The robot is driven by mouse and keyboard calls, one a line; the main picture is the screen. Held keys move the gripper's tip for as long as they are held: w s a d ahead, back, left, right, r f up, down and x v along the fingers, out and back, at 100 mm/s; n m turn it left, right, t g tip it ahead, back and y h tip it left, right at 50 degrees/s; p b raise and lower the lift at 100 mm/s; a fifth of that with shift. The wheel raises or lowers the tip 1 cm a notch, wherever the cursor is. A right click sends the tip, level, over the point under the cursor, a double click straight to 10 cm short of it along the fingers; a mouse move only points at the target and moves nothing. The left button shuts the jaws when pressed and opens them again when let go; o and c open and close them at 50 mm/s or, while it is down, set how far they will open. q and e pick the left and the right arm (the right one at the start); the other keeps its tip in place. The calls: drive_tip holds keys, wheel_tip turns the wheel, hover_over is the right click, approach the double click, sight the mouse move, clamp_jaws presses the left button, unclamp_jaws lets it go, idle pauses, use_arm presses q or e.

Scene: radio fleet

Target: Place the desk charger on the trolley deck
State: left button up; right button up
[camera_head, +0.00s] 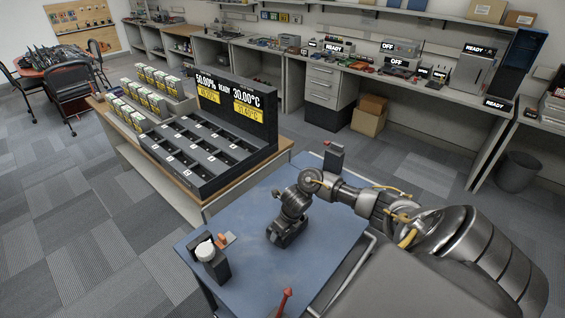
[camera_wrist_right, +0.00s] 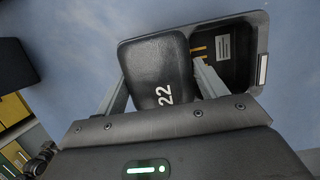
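The desk charger (camera_wrist_right: 240,25), a dark piece with a raised padded block marked 22 and an open pocket with yellow contacts, fills the top of the right wrist view. My right gripper (camera_wrist_right: 163,78) has one finger on each side of the marked block, seemingly shut on it. In the head view that gripper (camera_head: 287,238) points down low over the blue trolley deck (camera_head: 255,280). The charger shows there only as a dark shape under the fingers. Whether it touches the deck is hard to tell. My left gripper is not in view.
A black holder (camera_head: 218,268) with a white-topped item and an orange piece stand at the deck's left. A small dark box (camera_head: 333,157) stands at its far edge. A red pointed item (camera_head: 285,298) is near the front. A multi-bay charging station (camera_head: 205,150) sits on the table behind.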

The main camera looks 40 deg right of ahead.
drive_tip(key=o, duration=0.4)
drive_tip(key=shift+r, duration=0.1)
drive_tip(key=v, duration=1.2)
